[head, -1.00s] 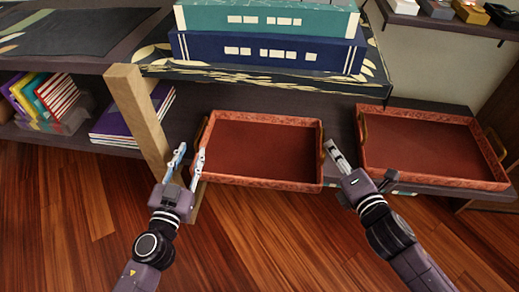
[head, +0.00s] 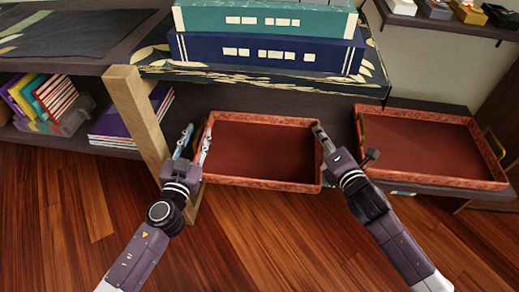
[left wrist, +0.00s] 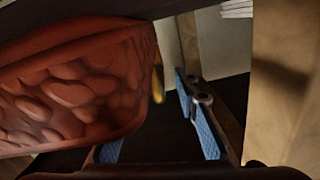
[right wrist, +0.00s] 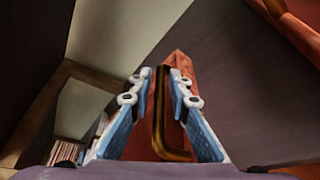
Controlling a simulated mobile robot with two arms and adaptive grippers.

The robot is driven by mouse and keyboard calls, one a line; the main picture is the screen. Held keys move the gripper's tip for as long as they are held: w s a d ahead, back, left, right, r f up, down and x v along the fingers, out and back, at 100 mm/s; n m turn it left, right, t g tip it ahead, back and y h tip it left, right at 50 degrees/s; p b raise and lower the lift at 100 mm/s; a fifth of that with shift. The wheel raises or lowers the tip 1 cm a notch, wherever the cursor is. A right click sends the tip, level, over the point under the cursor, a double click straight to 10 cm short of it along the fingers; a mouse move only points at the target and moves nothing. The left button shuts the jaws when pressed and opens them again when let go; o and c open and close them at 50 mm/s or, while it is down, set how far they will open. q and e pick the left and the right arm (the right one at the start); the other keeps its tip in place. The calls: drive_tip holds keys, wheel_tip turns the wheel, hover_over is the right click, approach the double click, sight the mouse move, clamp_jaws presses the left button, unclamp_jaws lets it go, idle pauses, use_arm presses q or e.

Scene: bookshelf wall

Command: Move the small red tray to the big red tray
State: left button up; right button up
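The small red tray (head: 262,183) sits on the lower shelf in the middle of the head view, empty. The big red tray (head: 425,180) sits to its right, also empty. My left gripper (head: 196,140) is open at the small tray's left end. In the left wrist view the tray's corner (left wrist: 75,90) is large at left, and a brass handle (left wrist: 157,80) shows beyond the open fingers. My right gripper (head: 320,132) is at the tray's right end. In the right wrist view its open fingers stand either side of the brass handle (right wrist: 158,105), with a gap visible.
A wooden post (head: 140,125) stands close left of my left gripper. A shelf with blue (head: 265,52) and teal (head: 265,18) boxes overhangs the trays. Books (head: 120,120) lie left of the post. The wooden floor in front is clear.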

use_arm(q)
drive_tip(key=c, duration=0.5)
use_arm(e)
clamp_jaws()
use_arm(q)
clamp_jaws()
drive_tip(key=shift+r, duration=0.1)
use_arm(e)
drive_tip(key=shift+r, duration=0.1)
